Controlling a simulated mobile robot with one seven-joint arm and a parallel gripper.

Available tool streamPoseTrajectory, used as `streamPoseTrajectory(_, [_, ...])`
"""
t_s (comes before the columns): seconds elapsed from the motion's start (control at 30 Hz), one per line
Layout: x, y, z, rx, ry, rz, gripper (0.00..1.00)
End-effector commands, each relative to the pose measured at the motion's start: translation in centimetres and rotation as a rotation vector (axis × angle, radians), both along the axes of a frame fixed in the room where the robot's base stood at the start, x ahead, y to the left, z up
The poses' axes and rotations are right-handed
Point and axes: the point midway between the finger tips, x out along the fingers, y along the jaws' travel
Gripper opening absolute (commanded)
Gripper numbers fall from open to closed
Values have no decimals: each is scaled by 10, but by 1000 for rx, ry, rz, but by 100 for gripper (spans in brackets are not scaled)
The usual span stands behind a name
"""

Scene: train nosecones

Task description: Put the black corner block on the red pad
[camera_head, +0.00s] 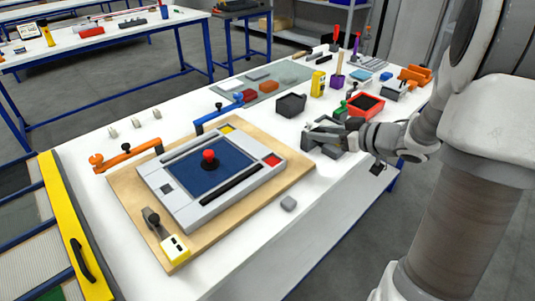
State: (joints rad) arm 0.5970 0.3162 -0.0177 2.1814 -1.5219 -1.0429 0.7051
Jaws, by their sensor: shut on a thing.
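The red pad (272,160) is a small bare square at the right corner of the grey panel (190,215), which lies on a wooden board.
A red knob (209,157) stands up from the panel's blue middle. A black open bin (291,104) and a red bin (366,106) stand behind my gripper. A loose grey block (288,203) lies near the front edge. Blue and orange clamps line the board's far side.

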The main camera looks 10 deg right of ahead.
Motion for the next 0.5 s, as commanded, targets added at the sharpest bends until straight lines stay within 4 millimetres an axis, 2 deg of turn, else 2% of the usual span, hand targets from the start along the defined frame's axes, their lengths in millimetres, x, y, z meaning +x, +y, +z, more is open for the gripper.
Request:
streamPoseTrajectory(0.17, [-1, 2, -3, 2, 1, 1, 0])
streamPoseTrajectory(0.27, [6, 17, -14, 2, 3, 5, 0])
streamPoseTrajectory(0.5, [30, 66, -49, 3, 4, 6, 0])
